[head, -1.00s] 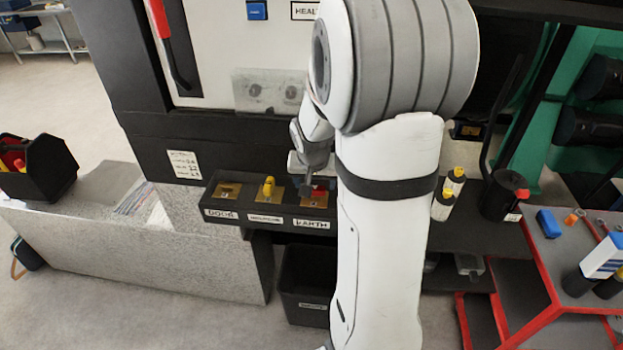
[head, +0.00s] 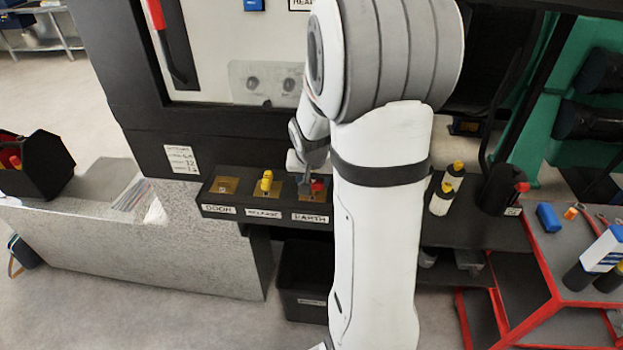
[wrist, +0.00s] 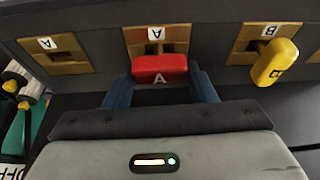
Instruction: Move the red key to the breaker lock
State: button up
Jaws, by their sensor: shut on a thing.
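The red key (wrist: 160,69), marked A, is between the two blue fingers of my gripper (wrist: 160,85), which is shut on it. In the wrist view it is in front of the middle brass lock plate (wrist: 157,36), also marked A; I cannot tell whether it is in the slot. In the head view the red key (head: 318,187) shows by the EARTH label (head: 310,217), partly hidden by my gripper (head: 312,180). Another lock plate marked A (wrist: 54,55) is at left in the wrist view, with an empty-looking slot. No breaker label is readable.
A yellow key (wrist: 275,62) stands in the neighbouring plate marked B, over the RELEASE label (head: 263,213). The DOOR lock plate (head: 224,186) is left of it. Yellow-capped bottles (head: 442,198) stand right of my arm. A red-edged cart (head: 585,262) is at right.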

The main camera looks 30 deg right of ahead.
aim_at(314, 181)
jog(key=shift+r+p, duration=1.55)
jog(key=shift+r, duration=1)
jog(key=shift+c, duration=0.3)
jog(key=shift+s, duration=0.1)
jog(key=s+d, duration=0.1)
jog(key=d, duration=0.1)
jog(key=s+d+p, duration=0.1)
jog(key=s+d, duration=0.2)
jog(key=d, duration=0.2)
jog(key=shift+s, duration=0.25)
jog(key=s+d, duration=0.2)
jog(key=d, duration=0.1)
jog(key=shift+p, duration=0.3)
jog(key=shift+f, duration=0.2)
jog(key=shift+f+b, duration=0.85)
jog(key=shift+b, duration=0.05)
jog(key=shift+f, duration=0.15)
jog(key=shift+f+b, duration=1.25)
jog(key=shift+b, duration=0.2)
